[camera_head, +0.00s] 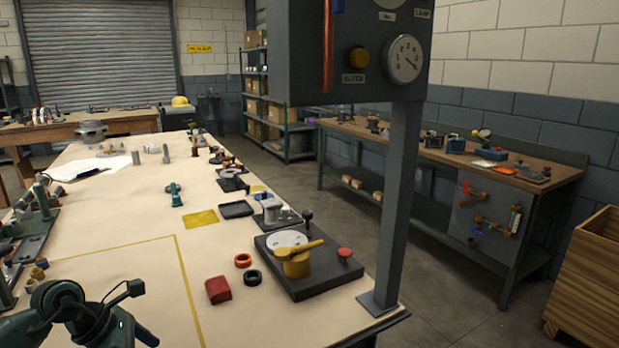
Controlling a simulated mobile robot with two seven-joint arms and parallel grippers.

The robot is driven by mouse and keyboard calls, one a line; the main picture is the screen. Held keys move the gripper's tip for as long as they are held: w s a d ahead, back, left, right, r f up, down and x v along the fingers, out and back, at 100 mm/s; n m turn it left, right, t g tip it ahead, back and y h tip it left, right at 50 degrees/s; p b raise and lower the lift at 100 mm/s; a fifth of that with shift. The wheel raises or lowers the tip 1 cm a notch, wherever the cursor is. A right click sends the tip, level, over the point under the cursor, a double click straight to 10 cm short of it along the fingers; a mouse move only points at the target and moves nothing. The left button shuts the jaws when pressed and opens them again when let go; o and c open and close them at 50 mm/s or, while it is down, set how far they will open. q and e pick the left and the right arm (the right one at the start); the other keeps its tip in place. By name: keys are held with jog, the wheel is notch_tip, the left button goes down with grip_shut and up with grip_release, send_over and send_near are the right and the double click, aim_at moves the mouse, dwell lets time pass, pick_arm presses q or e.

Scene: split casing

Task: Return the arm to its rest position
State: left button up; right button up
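One of my arms, dark teal with black cables, comes in at the bottom left corner and bends down towards the bottom edge. Its gripper fingers do not show, and I see nothing held. The arm is above the near left part of the pale workbench top (120,250), close to a yellow line marked on it. My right arm and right gripper do not show.
A dark plate with a yellow-handled fitting (296,262) sits at the bench's right edge, beside a grey post (400,200) carrying a gauge panel. A red block (218,290) and two rings lie near it. Green machinery (30,240) stands at the left edge. The marked area's middle is clear.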

pick_arm(q)
jog(key=s+d+r+n+t+h, duration=0.1)
jog(key=d+n+t+h, duration=0.4)
jog(key=d+n, duration=0.4)
jog(key=s+d+r+n+t+h, duration=0.15)
jog(key=d+n+t+h, duration=0.3)
jog(key=d+n, duration=0.45)
jog(key=s+f+n+y, duration=0.4)
jog(key=f+n, duration=0.2)
jog(key=n, duration=0.2)
jog(key=s+a+f+n+g+y, duration=0.1)
jog(key=s+f+n+y, duration=0.2)
jog(key=n, duration=0.6)
jog(key=s+f+n+y, duration=0.4)
jog(key=s+f+n, duration=0.1)
jog(key=f+n, duration=0.3)
jog(key=shift+s+a+f+n+y, duration=0.15)
jog(key=shift+s+f+n+y, duration=0.2)
jog(key=shift+n, duration=0.35)
